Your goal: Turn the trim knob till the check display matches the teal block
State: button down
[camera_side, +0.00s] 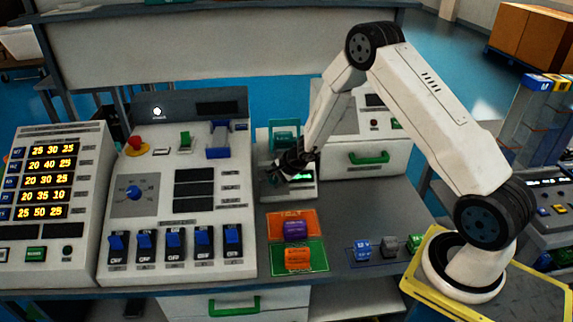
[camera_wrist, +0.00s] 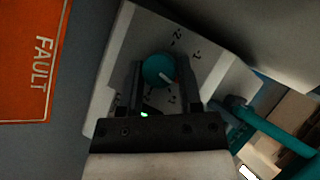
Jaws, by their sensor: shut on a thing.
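The trim knob (camera_wrist: 158,69) is a round teal knob with a white pointer, on a pale panel with printed scale numbers. My gripper (camera_wrist: 161,82) is shut on it, one dark finger on each side. In the side view my gripper (camera_side: 290,163) is low over a small pale unit (camera_side: 297,191) and hides the knob. A small green-lit display (camera_side: 302,176) shows there, too small to read; in the wrist view only a green spot (camera_wrist: 144,115) shows. A teal framed part (camera_side: 284,134) stands behind the gripper; I cannot tell whether it is the teal block.
A teal bar (camera_wrist: 240,110) is close to the right of my gripper. An orange FAULT plate (camera_wrist: 35,58) lies left. The switch console (camera_side: 180,205) stands left of the unit. Purple (camera_side: 294,224) and orange blocks (camera_side: 297,258) sit in front.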

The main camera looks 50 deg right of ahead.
jog(key=shift+m+t, duration=0.4)
jog(key=shift+m, duration=0.3)
jog(key=shift+s+f+m+t+h, duration=0.15)
jog(key=shift+m+t+h, duration=0.25)
jog(key=shift+m+t, duration=1.25)
jog(key=shift+m+g, duration=0.35)
jog(key=shift+m, duration=0.1)
jog(key=shift+c, duration=1.4)
grip_release()
jog(key=v, duration=0.8)
jog(key=shift+a, duration=0.15)
